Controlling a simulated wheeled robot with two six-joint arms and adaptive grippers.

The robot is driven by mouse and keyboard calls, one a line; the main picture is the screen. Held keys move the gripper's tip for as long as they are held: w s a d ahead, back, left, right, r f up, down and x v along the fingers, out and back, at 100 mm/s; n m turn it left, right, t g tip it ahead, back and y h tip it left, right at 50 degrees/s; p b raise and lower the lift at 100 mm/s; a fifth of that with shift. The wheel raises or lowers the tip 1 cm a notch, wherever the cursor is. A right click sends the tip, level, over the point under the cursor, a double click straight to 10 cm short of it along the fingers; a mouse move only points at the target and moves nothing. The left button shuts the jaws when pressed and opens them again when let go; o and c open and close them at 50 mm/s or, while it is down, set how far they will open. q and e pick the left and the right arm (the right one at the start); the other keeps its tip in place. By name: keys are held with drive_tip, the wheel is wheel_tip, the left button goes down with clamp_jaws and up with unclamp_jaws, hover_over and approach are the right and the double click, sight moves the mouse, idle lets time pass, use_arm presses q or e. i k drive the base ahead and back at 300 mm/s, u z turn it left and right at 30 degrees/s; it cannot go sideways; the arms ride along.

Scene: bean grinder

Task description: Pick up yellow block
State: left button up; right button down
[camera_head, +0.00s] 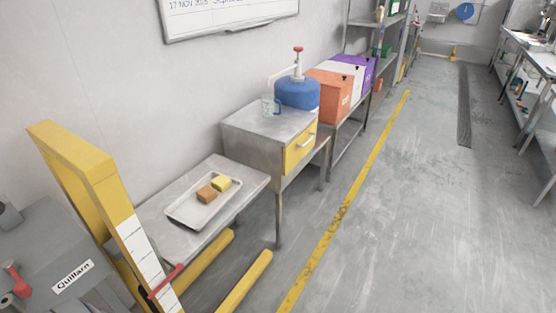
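The yellow block (222,184) lies in a shallow white tray (178,214) on a low metal table at the left. A brown block (206,194) lies right beside it, to its lower left; I cannot tell whether the two touch. The yellow block is uncovered and its top shows clearly. Neither my left nor my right gripper shows in the head view.
A yellow lift frame (85,165) stands left of the low table (240,172). Behind the table is a metal cabinet (246,125) with a yellow drawer, a mug (267,106) and a blue container (297,93). The floor (420,220) at right is clear.

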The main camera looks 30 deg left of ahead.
sight(221, 183)
drive_tip(key=u, duration=0.1)
drive_tip(key=i, duration=1.35)
drive_tip(key=u, duration=0.9)
drive_tip(key=i, duration=0.85)
drive_tip(key=u, duration=0.85)
